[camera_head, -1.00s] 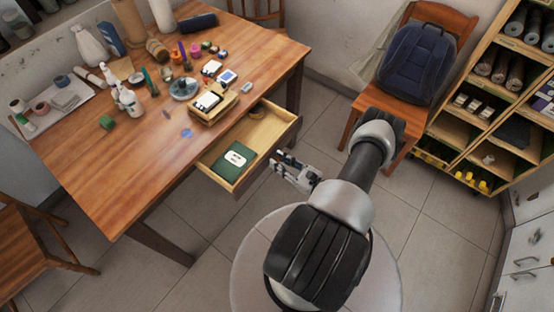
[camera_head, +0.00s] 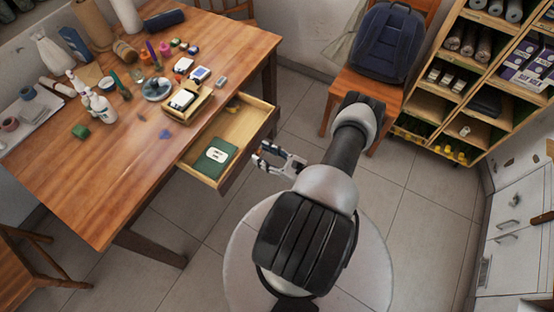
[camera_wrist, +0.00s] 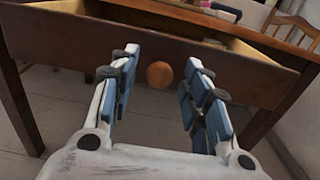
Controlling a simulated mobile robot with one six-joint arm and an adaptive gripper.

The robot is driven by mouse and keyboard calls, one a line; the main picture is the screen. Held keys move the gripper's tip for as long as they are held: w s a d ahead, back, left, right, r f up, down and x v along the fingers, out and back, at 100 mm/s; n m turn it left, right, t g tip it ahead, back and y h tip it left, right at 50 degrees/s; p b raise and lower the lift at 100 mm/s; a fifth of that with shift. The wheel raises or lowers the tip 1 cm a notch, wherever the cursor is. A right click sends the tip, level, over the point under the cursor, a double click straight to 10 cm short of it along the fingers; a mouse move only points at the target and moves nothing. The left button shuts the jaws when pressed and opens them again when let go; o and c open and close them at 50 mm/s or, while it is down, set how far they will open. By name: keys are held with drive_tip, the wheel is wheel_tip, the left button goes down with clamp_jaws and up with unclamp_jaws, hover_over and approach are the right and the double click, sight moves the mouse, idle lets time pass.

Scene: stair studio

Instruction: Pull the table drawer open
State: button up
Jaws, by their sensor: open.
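The wooden table drawer (camera_head: 222,173) is pulled out from the table (camera_head: 120,190), its inside showing in the head view. A dark green book (camera_head: 213,160) with a white label lies in its front part. In the wrist view the drawer front (camera_wrist: 60,42) spans the picture, with a round orange-brown knob (camera_wrist: 159,75) near its middle. My gripper (camera_head: 264,158) is just outside the drawer front. In the wrist view my gripper (camera_wrist: 163,72) has its blue-padded fingers apart, one to each side of the knob in the picture. I see no finger touching the knob.
The tabletop holds bottles, a small wooden tray (camera_head: 203,103) and several craft items. A chair with a dark blue backpack (camera_head: 388,42) stands at the back right, beside a shelf unit (camera_head: 458,105). White cabinets (camera_head: 515,255) are at right. Tiled floor is open around me.

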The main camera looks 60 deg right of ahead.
drive_tip(key=s, duration=1.1)
drive_tip(key=shift+d, duration=0.45)
drive_tip(key=shift+w+r, duration=0.1)
drive_tip(key=w+a+r+n+g+y, duration=0.35)
drive_tip(key=r+n+g, duration=0.2)
drive_tip(key=r, duration=0.25)
drive_tip(key=w+a+r+n+g+y, duration=0.2)
drive_tip(key=w+a+r+n+g, duration=0.15)
drive_tip(key=r+n, duration=0.4)
drive_tip(key=w+a+r+n+g+y, duration=0.3)
drive_tip(key=w+r+n+g, duration=0.15)
drive_tip(key=r, duration=0.45)
drive_tip(key=s+a+r+n+h, duration=0.4)
drive_tip(key=a+r+n+h, duration=0.1)
drive_tip(key=a+r+n, duration=0.3)
drive_tip(key=s+a+r+n+h, duration=0.4)
drive_tip(key=a+r+n+h, duration=0.1)
drive_tip(key=a+r+n, duration=0.4)
wheel_tip(320, 180, up, 2)
drive_tip(key=shift+a+r, duration=0.2)
drive_tip(key=shift+a, duration=0.3)
